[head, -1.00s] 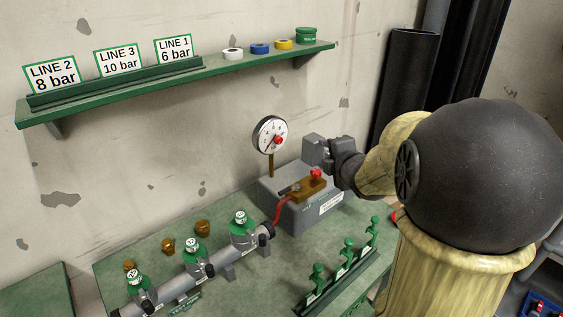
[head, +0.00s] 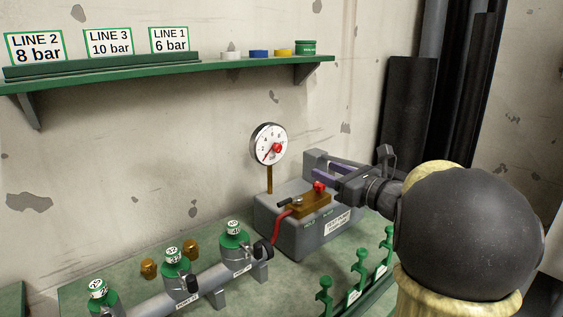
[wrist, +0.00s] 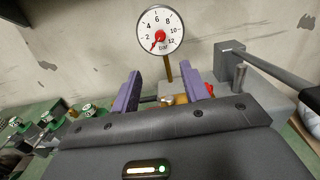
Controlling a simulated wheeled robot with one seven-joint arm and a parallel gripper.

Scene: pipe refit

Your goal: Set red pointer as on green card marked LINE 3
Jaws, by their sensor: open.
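The LINE 3 card (head: 109,43) is white with a green border and reads 10 bar; it stands in the green holder on the wall shelf. The round white gauge (head: 268,146) stands on a brass stem above the grey test unit. Its red pointer with a red centre knob (wrist: 160,36) points to the lower left, near the low end of the scale. My gripper (head: 325,167) is open beside the gauge's lower right, over the grey unit. In the wrist view its two purple fingers (wrist: 172,92) are apart below the dial, with nothing held between them.
The grey test unit (head: 318,233) carries a brass block with a red knob (head: 319,186) close to my gripper. A pipe with several green-capped valves (head: 173,262) lies at the front left. Green-handled pieces (head: 360,266) stand at the front right. Tape rolls (head: 258,53) sit on the shelf.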

